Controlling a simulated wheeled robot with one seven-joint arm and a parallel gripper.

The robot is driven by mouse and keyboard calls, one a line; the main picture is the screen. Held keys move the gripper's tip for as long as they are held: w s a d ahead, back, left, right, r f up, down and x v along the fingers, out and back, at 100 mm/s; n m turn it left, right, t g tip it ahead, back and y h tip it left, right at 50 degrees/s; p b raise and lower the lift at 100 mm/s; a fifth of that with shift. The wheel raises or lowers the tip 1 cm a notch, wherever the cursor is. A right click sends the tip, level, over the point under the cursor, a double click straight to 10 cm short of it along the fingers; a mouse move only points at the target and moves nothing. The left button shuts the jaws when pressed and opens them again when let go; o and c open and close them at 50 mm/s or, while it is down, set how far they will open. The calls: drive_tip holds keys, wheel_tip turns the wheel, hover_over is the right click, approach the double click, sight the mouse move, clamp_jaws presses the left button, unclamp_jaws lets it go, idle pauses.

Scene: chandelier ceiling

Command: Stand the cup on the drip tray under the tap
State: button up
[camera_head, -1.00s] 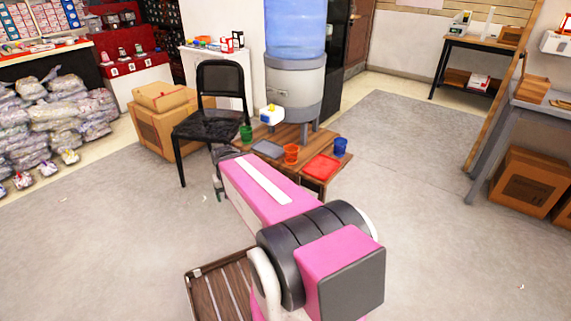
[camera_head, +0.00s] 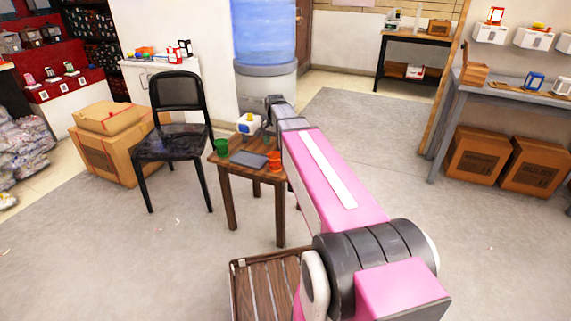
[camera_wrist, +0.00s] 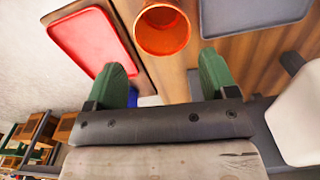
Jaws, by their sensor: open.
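An orange cup (camera_head: 274,161) stands upright on the wooden table near its front edge. It also shows in the wrist view (camera_wrist: 162,30), ahead of my gripper (camera_wrist: 164,76), apart from it. My gripper's green fingers are spread and nothing is between them. A flat grey drip tray (camera_head: 248,159) lies beside the orange cup and shows at upper right in the wrist view (camera_wrist: 250,12). A green cup (camera_head: 222,147) stands left of the tray.
The blue-bottled water dispenser (camera_head: 264,85) stands behind the table. A red tray (camera_wrist: 92,40) lies left of the orange cup in the wrist view. A blue object (camera_wrist: 148,100) is partly hidden behind my gripper. A black chair (camera_head: 178,120) stands left of the table.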

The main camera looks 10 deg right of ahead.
sight(275, 162)
wheel_tip(275, 162, down, 4)
drive_tip(key=shift+f, duration=0.15)
drive_tip(key=shift+a+f, duration=0.15)
drive_tip(key=shift+f, duration=1.45)
drive_tip(key=shift+a+f, duration=0.1)
drive_tip(key=shift+f, duration=1.45)
drive_tip(key=shift+c, duration=0.3)
drive_tip(key=c, duration=0.7)
drive_tip(key=shift+o, duration=0.2)
drive_tip(key=shift+r, duration=0.15)
